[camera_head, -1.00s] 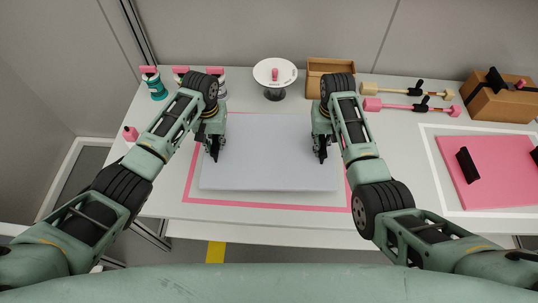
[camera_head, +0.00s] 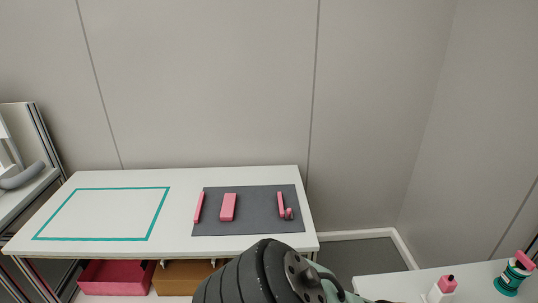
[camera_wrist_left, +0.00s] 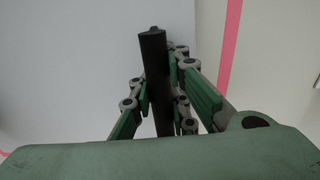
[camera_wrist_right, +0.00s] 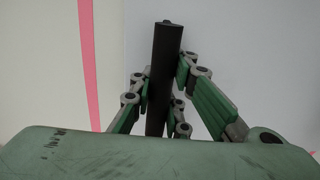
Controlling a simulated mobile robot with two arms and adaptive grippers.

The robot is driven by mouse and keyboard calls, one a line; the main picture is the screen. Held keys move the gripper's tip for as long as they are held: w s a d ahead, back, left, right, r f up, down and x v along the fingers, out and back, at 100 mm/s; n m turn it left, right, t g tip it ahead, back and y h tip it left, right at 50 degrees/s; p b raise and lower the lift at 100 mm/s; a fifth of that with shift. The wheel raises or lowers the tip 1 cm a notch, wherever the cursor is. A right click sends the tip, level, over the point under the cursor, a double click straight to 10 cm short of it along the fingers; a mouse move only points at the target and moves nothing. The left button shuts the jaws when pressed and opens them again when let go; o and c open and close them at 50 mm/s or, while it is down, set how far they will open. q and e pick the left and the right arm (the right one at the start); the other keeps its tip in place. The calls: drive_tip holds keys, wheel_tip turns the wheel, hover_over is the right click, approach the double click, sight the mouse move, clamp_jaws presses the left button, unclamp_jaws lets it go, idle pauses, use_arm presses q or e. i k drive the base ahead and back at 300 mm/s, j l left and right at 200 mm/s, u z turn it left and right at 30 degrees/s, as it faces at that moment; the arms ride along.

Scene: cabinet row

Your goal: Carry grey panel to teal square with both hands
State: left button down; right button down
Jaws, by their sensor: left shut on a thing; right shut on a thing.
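The teal square (camera_head: 95,239) is a teal outline on the left part of a white table in the head view; its inside is bare. The grey panel (camera_wrist_left: 70,80) shows in both wrist views, pale and flat, also in the right wrist view (camera_wrist_right: 240,50). My left gripper (camera_wrist_left: 160,75) is shut on a black upright handle of the panel. My right gripper (camera_wrist_right: 163,72) is shut on another black handle. A pink line runs beside the panel in each wrist view. I cannot tell whether the panel is lifted. Neither gripper shows in the head view.
A dark grey mat (camera_head: 255,195) with several pink pieces lies right of the teal square. A pink bin (camera_head: 110,278) and a brown box (camera_head: 185,275) sit below that table. A second table corner (camera_head: 400,286) with small bottles is at lower right.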

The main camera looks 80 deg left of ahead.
sight(106, 211)
drive_tip(key=k, duration=0.55)
drive_tip(key=k+u, duration=0.1)
drive_tip(key=u, duration=2.45)
drive_tip(key=i+j+u, duration=0.2)
drive_tip(key=j, duration=0.35)
drive_tip(key=i+j+u, duration=0.15)
drive_tip(key=i+j, duration=0.6)
drive_tip(key=j, duration=0.15)
drive_tip(key=i+j, duration=0.3)
drive_tip(key=j, duration=0.15)
drive_tip(key=i+j, duration=0.3)
drive_tip(key=j, duration=0.15)
